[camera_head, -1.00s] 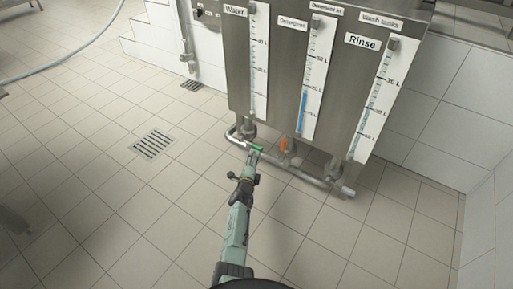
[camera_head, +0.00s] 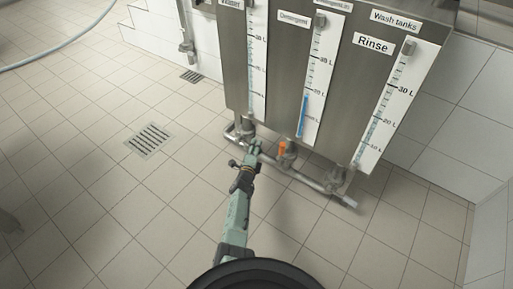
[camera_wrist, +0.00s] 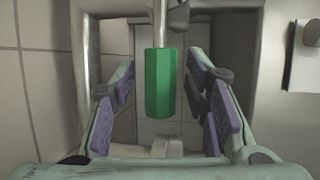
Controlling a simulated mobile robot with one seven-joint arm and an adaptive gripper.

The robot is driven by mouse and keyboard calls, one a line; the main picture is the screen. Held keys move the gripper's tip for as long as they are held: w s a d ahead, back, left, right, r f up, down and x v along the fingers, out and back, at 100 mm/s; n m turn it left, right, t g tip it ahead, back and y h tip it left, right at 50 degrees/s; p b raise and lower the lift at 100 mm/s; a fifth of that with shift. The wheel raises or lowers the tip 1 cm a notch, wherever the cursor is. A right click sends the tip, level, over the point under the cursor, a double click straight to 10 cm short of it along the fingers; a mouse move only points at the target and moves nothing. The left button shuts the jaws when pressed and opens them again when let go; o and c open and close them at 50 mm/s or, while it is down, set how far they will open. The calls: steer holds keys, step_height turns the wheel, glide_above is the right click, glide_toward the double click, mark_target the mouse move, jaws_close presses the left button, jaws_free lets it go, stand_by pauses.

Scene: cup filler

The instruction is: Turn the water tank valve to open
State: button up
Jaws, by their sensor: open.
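The water tank valve has a green handle (camera_wrist: 160,83), which hangs between my open fingers in the wrist view with gaps on both sides. My gripper (camera_wrist: 162,112) has purple pads and is not closed on the handle. In the head view my gripper (camera_head: 253,148) is at the pipe under the tank marked Water, and it hides the green handle there. The water tank gauge (camera_head: 257,65) is the leftmost of the gauges. An orange valve handle (camera_head: 282,148) sits to the right, under the Detergent gauge.
The steel tank cabinet (camera_head: 290,60) stands just beyond the gripper. A metal pipe (camera_head: 310,182) runs low along its front. A floor drain (camera_head: 148,139) lies to the left, and the tiled floor around is clear.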

steer(key=shift+c, duration=0.6)
jaws_close()
